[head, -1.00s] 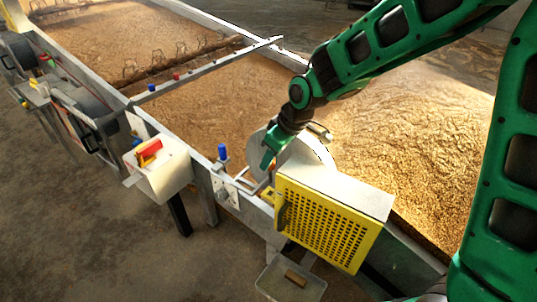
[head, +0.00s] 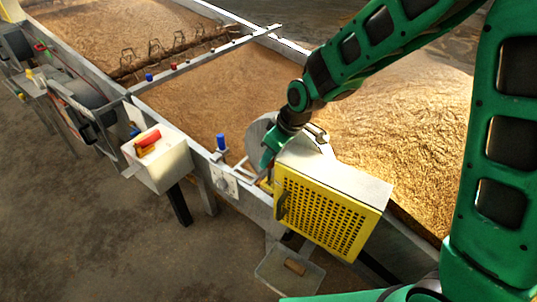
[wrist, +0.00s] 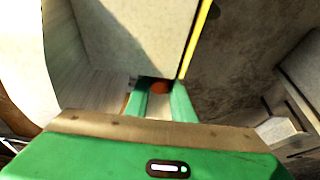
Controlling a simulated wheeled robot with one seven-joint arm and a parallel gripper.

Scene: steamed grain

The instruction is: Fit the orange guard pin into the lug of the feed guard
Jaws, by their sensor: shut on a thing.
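The feed guard (head: 325,218) is a yellow perforated box with a pale top on the side of the trough in the head view. My gripper (head: 267,160) is at its upper left corner, pointing down. In the wrist view my gripper (wrist: 160,90) is shut on the orange guard pin (wrist: 160,87), whose rounded orange end shows between the green fingers. The pale guard top (wrist: 140,35) with its yellow edge lies just beyond the fingertips. I cannot make out the lug, or whether the pin touches it. The pin is not clear in the head view.
A pale box (head: 158,160) with a red-orange item on top stands left along the trough wall. A blue-capped post (head: 221,143) is between it and the guard. A shallow tray (head: 268,275) holding a brown block is below the guard. Grain fills the trough behind.

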